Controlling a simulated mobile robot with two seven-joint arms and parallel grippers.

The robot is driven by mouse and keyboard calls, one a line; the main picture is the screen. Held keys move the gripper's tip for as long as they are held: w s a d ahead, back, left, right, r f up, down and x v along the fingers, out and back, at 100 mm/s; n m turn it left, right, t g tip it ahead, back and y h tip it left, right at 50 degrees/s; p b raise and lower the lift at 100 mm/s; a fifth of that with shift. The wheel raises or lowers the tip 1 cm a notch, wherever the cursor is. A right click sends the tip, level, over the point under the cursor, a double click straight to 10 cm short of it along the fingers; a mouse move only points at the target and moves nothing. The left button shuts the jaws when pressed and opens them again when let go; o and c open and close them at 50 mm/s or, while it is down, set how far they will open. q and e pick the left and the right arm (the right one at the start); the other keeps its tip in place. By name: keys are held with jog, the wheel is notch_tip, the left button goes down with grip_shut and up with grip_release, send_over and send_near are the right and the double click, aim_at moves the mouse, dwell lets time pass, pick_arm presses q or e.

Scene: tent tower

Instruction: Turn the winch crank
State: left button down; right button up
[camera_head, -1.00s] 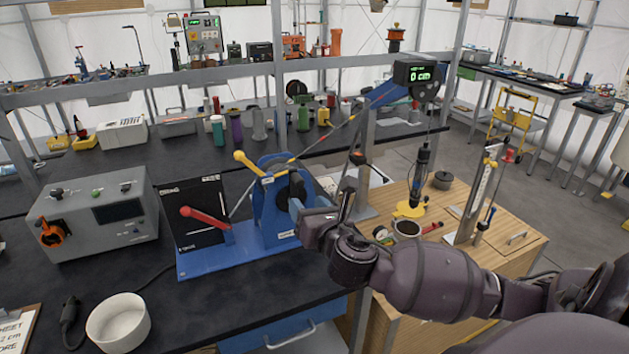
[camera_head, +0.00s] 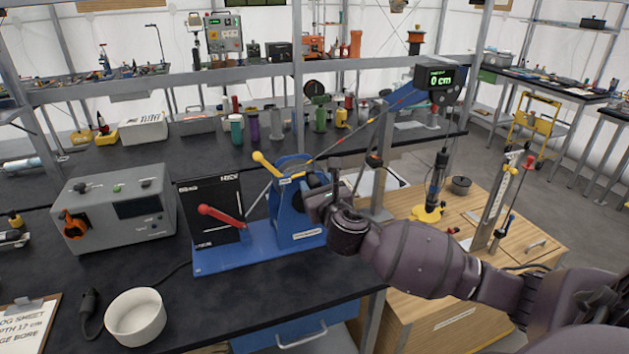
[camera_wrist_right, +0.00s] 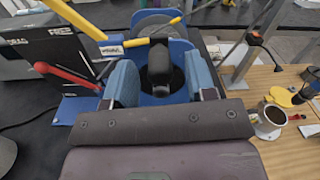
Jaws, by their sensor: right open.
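The winch has a blue housing (camera_head: 293,215) on a blue base (camera_head: 235,255), beside a black panel (camera_head: 212,210). A red-handled lever (camera_head: 221,215) and a yellow-handled lever (camera_head: 266,163) stick out of it. My right gripper (camera_head: 324,198) is at the winch's right side and hides part of it. In the right wrist view, the open right gripper (camera_wrist_right: 161,82) has its two blue-grey fingers on either side of a black knob (camera_wrist_right: 159,58), seemingly the crank's grip. I cannot tell whether they touch it. My left gripper is not in view.
A display reading 0 cm (camera_head: 441,77) tops a blue boom. A grey control box (camera_head: 115,215) and a white bowl (camera_head: 136,317) stand left on the black bench. A mug (camera_wrist_right: 271,117) sits on the wooden table at right.

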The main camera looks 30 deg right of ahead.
jog(key=shift+x, duration=1.15)
jog(key=shift+c, duration=0.3)
grip_shut()
